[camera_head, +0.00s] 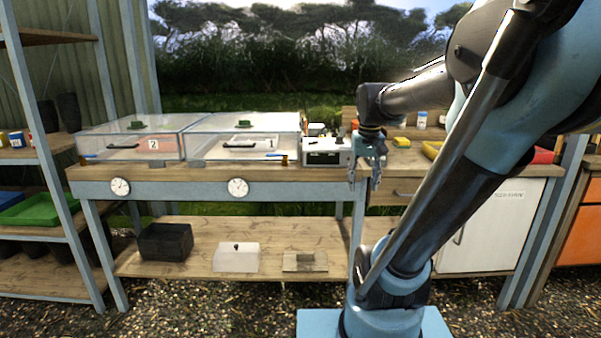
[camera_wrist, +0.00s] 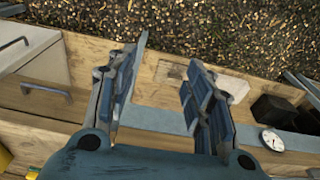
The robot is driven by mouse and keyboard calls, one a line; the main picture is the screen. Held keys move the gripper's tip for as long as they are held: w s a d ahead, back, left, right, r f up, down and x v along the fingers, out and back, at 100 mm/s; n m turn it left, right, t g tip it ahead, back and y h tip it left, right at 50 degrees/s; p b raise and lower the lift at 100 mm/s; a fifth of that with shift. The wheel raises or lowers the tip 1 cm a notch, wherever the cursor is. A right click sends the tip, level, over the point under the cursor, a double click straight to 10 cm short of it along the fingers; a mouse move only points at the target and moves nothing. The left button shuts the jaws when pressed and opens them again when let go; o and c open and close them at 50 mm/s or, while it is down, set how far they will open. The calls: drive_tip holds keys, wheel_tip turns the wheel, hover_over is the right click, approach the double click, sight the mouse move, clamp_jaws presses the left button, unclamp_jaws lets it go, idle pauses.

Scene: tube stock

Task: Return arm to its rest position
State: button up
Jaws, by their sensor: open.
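My gripper (camera_head: 366,178) hangs in front of the workbench's front edge in the head view, fingers pointing down. In the wrist view my gripper (camera_wrist: 155,95) shows two blue-grey fingers spread apart, with nothing between them. Bench frame and gravel show through the gap. My arm rises at the right of the head view, bent at the elbow, and hides part of the bench's right side.
The bench (camera_head: 330,173) carries two clear boxes (camera_head: 150,130) and a white device (camera_head: 326,152). Its lower shelf (camera_head: 200,278) holds a black crate (camera_head: 165,242). A white cabinet door (camera_head: 495,225) is at right, shelving (camera_head: 40,150) at left. Open gravel (camera_head: 200,315) lies in front.

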drive_tip(key=s+f, duration=1.3)
drive_tip(key=f, duration=0.1)
drive_tip(key=shift+s+f+t, duration=0.25)
drive_tip(key=shift+f+t, duration=0.05)
drive_tip(key=shift+t, duration=0.1)
drive_tip(key=shift+w+f, duration=0.2)
drive_tip(key=shift+w, duration=0.3)
